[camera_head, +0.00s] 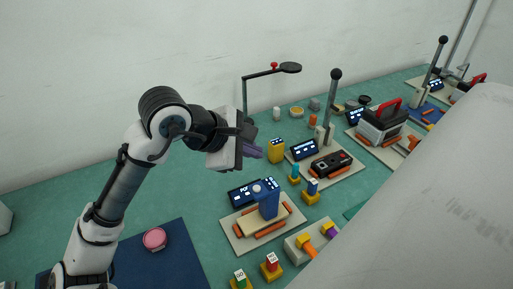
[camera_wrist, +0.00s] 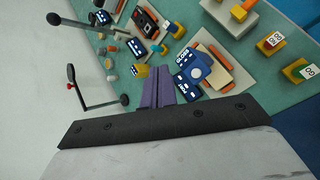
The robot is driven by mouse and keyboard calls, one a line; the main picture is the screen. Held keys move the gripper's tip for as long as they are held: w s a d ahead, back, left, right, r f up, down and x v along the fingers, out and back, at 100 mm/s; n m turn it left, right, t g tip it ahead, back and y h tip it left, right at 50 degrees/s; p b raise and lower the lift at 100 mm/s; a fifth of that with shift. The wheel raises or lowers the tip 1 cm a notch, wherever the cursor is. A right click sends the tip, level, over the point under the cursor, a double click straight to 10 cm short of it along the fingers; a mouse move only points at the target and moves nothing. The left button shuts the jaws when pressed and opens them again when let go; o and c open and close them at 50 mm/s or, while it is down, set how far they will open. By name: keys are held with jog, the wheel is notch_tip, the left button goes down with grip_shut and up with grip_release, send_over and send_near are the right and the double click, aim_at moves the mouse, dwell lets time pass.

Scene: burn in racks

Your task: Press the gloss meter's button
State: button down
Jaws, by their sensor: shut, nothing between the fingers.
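The gloss meter (camera_head: 268,206) is a blue block standing on a pale base with orange strips. A dark display (camera_head: 242,194) is beside it. In the wrist view the gloss meter (camera_wrist: 203,68) shows right of my fingers, with a display reading GLOSS (camera_wrist: 185,60) and a small pale round spot on the blue body; I cannot tell if that spot is the button. My gripper (camera_head: 255,153) is shut and empty, above and behind the meter, apart from it. Its purple fingers (camera_wrist: 153,84) lie side by side in the wrist view.
A lever stand (camera_head: 333,110), a black-and-red device (camera_head: 330,163) and a yellow block (camera_head: 277,150) stand close by. A black lamp-like arm (camera_head: 270,72) rises behind my gripper. A pink disc (camera_head: 154,239) lies on a navy mat (camera_head: 190,262).

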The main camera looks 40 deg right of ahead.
jog(key=b, duration=0.7)
send_over(259, 186)
jog(key=a, duration=0.2)
jog(key=f, duration=0.6)
jog(key=shift+w+f, duration=0.2)
jog(key=shift+f, duration=0.9)
jog(key=shift+f, duration=0.1)
jog(key=shift+f, duration=0.35)
jog(key=shift+f, duration=0.75)
dwell(0.9)
jog(key=shift+r, duration=0.1)
jog(key=shift+s+d+r+p, duration=0.1)
jog(key=shift+s+r+p, duration=0.05)
jog(key=shift+r+p, duration=0.75)
jog(key=shift+r, duration=0.1)
